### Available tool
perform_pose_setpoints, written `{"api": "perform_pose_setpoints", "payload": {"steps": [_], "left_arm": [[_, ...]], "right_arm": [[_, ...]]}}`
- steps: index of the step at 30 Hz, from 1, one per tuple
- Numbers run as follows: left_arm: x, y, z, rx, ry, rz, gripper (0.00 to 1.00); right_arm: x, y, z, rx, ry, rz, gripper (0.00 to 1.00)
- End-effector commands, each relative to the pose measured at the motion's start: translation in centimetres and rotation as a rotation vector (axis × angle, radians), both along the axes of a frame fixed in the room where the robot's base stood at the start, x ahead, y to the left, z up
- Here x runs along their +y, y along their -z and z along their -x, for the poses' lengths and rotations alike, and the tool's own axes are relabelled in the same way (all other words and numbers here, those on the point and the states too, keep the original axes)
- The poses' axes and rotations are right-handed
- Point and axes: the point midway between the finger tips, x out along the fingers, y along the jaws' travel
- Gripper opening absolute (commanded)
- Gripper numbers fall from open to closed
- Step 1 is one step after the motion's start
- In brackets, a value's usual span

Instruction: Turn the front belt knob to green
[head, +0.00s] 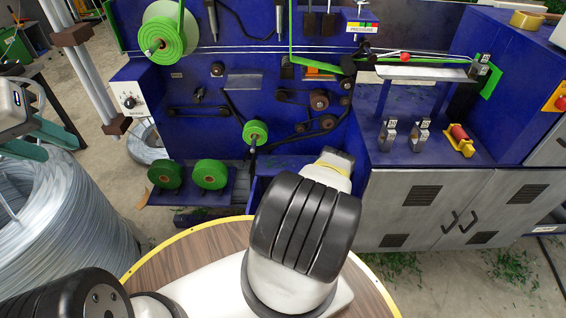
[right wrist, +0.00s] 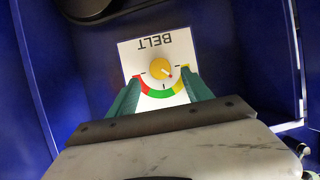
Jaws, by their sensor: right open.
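The belt knob (right wrist: 161,69) is a round yellow knob on a white plate (right wrist: 130,60) marked BELT, which appears upside down in the right wrist view. Below the knob is a coloured arc, red at left, green (right wrist: 160,93) in the middle and yellow at right. Its small red pointer points to the lower right, towards the yellow end. My right gripper (right wrist: 162,90) is open, its teal fingers apart on either side of the dial, with no visible contact with the knob. My right arm hides this area in the head view. My left gripper (head: 45,135) is open and empty at the left.
Blue walls (right wrist: 40,70) close in on both sides of the dial. The blue machine (head: 225,120) carries green spools (head: 165,174) and rollers. A grey cabinet (head: 400,205) stands at right. A wire coil (head: 65,225) stands below my left gripper.

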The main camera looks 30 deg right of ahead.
Motion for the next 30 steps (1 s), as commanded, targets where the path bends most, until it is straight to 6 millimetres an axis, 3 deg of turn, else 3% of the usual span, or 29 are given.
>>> {"api": "perform_pose_setpoints", "payload": {"steps": [10,24,30], "left_arm": [[0.0,0.0,0.0,0.000,0.000,0.000,0.36],[0.0,0.0,0.0,0.000,0.000,0.000,0.36],[0.0,0.0,0.0,0.000,0.000,0.000,0.36]], "right_arm": [[-1.6,1.7,-3.6,-0.001,-0.001,0.003,0.58],[-2.0,2.0,-4.3,0.000,0.000,0.001,0.58],[-2.0,2.0,-4.3,0.000,0.000,0.001,0.19]]}}
